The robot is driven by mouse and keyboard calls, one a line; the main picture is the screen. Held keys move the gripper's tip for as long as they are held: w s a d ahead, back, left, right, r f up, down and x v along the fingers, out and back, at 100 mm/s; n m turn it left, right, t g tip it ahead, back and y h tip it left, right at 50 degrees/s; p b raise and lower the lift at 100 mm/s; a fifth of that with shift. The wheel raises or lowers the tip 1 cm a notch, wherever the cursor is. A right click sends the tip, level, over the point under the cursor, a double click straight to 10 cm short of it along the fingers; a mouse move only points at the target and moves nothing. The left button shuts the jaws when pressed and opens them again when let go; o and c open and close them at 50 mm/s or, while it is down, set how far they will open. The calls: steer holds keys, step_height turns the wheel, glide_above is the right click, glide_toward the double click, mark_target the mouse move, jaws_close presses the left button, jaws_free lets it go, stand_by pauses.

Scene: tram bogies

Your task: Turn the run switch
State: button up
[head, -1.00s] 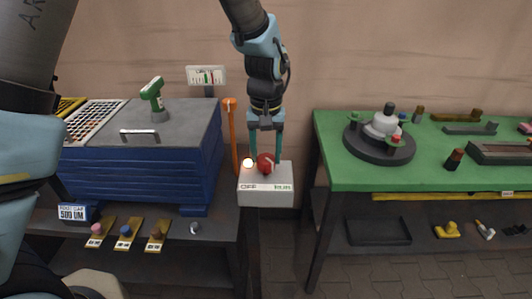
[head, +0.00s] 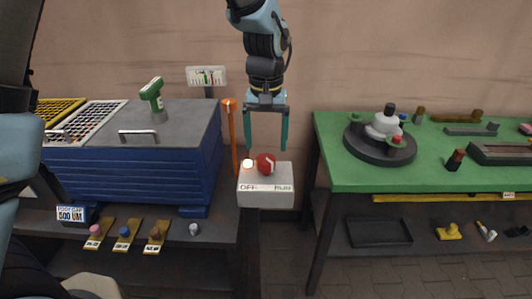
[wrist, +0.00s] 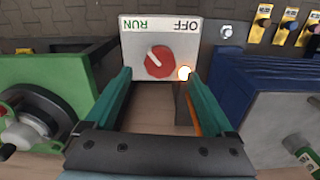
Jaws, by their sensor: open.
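The run switch is a red round knob (head: 265,163) with a white pointer line, on top of a pale box (head: 266,198) labelled OFF at left and RUN at right. In the wrist view the box is upside down, and the pointer on the knob (wrist: 159,61) slants toward the RUN label (wrist: 134,25). A small lamp (head: 248,163) beside the knob glows. My gripper (head: 267,147) is open and empty, its fingers above and behind the knob, apart from it. In the wrist view its fingers frame the area below the knob.
A blue cabinet (head: 130,173) with a grey top stands left of the box, an orange upright handle (head: 232,135) between them. A green-topped bench (head: 342,178) with a round fixture (head: 380,148) stands at right.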

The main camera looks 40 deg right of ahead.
mark_target(266, 158)
step_height(266, 158, up, 7)
steer(key=shift+f+b, duration=0.15)
steer(key=shift+b, duration=0.3)
